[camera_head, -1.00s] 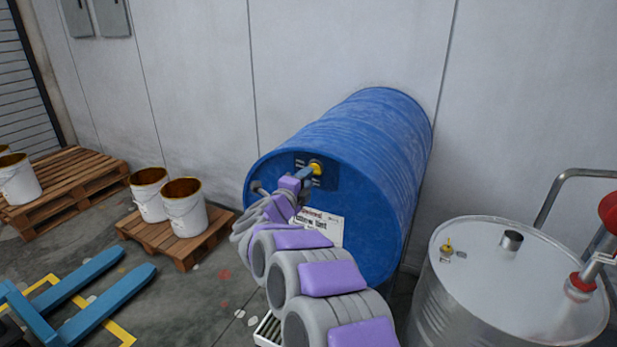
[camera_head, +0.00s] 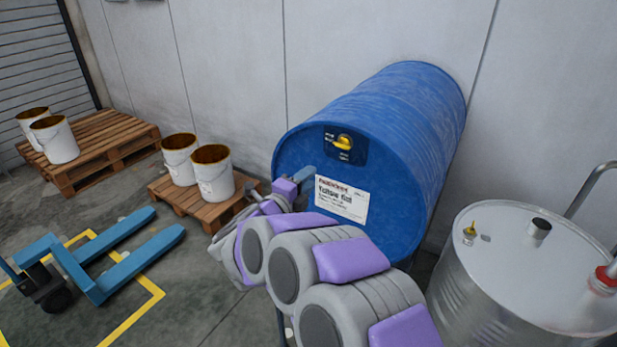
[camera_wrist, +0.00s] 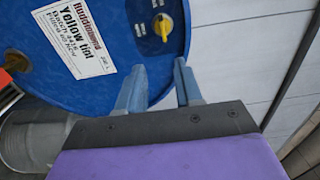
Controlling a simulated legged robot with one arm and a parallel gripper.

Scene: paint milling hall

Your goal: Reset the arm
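My gripper (camera_wrist: 158,92) shows in the wrist view with its two blue-grey fingers apart and nothing between them. In the head view my gripper (camera_head: 306,180) is in front of the lower left of the blue drum's face, partly hidden by my own arm. The blue drum (camera_head: 395,110) lies on its side against the wall. It carries a yellow knob (camera_head: 343,142) on a dark plate and a white "Yellow tint" label (camera_head: 341,199). In the wrist view the yellow knob (camera_wrist: 163,27) is beyond the fingers, apart from them.
A steel drum (camera_head: 530,262) stands at the right. Pallets (camera_head: 112,137) with white buckets (camera_head: 214,178) stand at the left. A blue pallet jack (camera_head: 100,255) is on the floor by yellow lines. Bare floor (camera_head: 205,300) lies left of my arm.

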